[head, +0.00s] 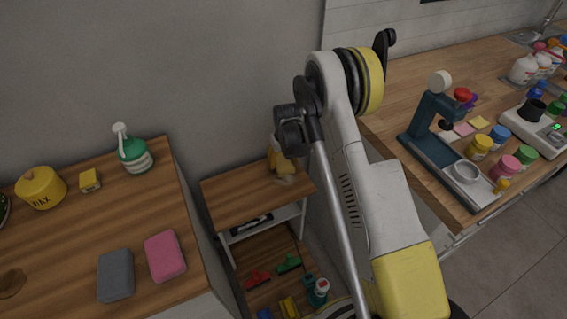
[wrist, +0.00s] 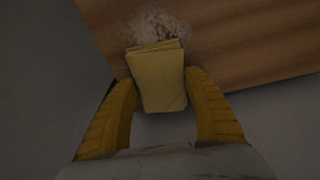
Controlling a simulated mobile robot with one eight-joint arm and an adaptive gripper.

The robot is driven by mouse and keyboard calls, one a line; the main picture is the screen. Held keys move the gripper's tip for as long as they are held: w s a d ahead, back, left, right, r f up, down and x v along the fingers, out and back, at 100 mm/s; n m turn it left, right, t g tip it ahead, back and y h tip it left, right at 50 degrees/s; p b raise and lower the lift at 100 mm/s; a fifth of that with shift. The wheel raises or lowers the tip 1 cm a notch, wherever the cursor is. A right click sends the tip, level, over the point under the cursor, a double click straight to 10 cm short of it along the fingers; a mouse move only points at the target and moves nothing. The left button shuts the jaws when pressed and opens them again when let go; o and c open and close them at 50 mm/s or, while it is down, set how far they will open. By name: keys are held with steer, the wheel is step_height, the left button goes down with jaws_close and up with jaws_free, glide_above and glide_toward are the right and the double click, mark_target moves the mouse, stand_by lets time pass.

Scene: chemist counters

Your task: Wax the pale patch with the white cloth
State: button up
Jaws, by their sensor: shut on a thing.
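My gripper (wrist: 160,90) is shut on a folded cloth (wrist: 158,82), which looks dull yellow rather than white in the dim wrist view. The cloth sits between the two yellow fingers. A pale, speckled patch (wrist: 160,24) lies on the brown wood just beyond the cloth's far edge. I cannot tell whether the cloth touches the wood. In the head view my gripper (head: 281,163) is over the back right part of a small wooden table (head: 235,202), and it largely hides the cloth. A yellow wax pot (head: 41,189) stands on the left counter.
The left counter also holds a yellow block (head: 90,180), a green spray bottle (head: 133,152), a grey pad (head: 116,275) and a pink pad (head: 165,256). The right counter (head: 420,75) carries a blue stand (head: 436,125) and several jars.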

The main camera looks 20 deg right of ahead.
steer(key=shift+w+r, duration=0.2)
steer(key=shift+w, duration=0.15)
steer(key=shift+f+p, duration=0.1)
steer(key=shift+p, duration=0.25)
steer(key=shift+s+r+p, duration=0.1)
steer(key=shift+r+p, duration=0.25)
steer(key=shift+r, duration=0.6)
steer(key=shift+r+p, duration=1.05)
steer(key=shift+r, duration=1.15)
